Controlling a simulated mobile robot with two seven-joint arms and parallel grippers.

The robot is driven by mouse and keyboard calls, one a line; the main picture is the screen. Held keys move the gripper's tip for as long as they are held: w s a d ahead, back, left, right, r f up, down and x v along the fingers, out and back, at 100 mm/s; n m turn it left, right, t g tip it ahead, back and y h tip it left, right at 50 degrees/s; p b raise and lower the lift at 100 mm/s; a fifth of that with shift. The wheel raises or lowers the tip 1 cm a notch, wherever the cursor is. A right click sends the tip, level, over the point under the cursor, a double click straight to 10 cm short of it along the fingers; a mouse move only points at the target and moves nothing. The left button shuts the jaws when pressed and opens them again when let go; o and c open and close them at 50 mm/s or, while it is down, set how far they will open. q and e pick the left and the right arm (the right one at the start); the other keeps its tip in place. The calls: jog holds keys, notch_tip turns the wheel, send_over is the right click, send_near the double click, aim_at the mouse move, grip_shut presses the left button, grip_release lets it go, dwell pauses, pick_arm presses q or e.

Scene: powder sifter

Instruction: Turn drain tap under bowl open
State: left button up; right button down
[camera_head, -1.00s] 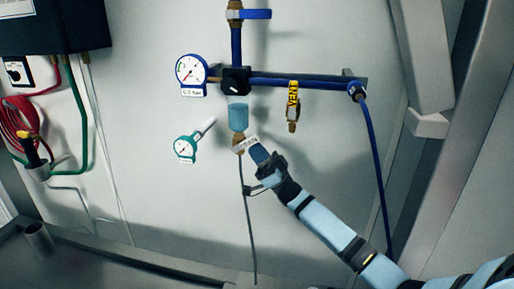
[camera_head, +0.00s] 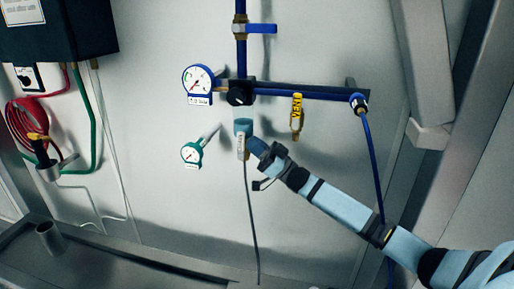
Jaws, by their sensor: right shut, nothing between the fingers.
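The clear blue bowl (camera_head: 243,126) hangs under the dark regulator block on the wall. The drain tap below it carries a pale tag or lever cover (camera_head: 241,147) that now stands nearly upright; its lettering is too small to read. A thin grey drain tube (camera_head: 251,215) runs down from it. My right gripper (camera_head: 256,146) is shut and empty, just right of the tap and the bowl's lower part. Whether its tip touches the tap, I cannot tell. The tap's brass body is mostly hidden. My left gripper is out of view.
A blue gauge (camera_head: 198,79) and a teal gauge (camera_head: 191,153) are to the left. A yellow-tagged vent valve (camera_head: 297,117) hangs at right from the blue pipe. A blue-handled valve (camera_head: 262,28) is above. The wall below the teal gauge is clear.

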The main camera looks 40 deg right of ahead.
jog(key=shift+w+a+r, duration=0.1)
dwell(0.3)
dwell(0.3)
jog(key=shift+s+d+f, duration=0.2)
jog(key=shift+f, duration=0.15)
jog(key=b+v, duration=0.4)
jog(key=v, duration=0.9)
jog(key=s+a+f+m+h+p, duration=0.1)
jog(key=s+a+f+m+h, duration=0.15)
jog(key=a+f+h, duration=0.35)
jog(key=s+a+f+m+g+h+p, duration=0.1)
jog(key=s+a+f+m, duration=0.2)
jog(key=f, duration=0.4)
jog(key=s+a+f+m+h+p, duration=0.1)
jog(key=s+a+f+h, duration=0.1)
jog(key=a+f+h, duration=0.35)
jog(key=s+a+f+n+g+p, duration=0.1)
jog(key=s+a+f+g+p, duration=0.1)
jog(key=s+a+f+g, duration=0.5)
jog(key=s+a+f+h, duration=0.1)
jog(key=s+a+f, duration=0.3)
jog(key=s, duration=0.5)
jog(key=shift+a, duration=1.4)
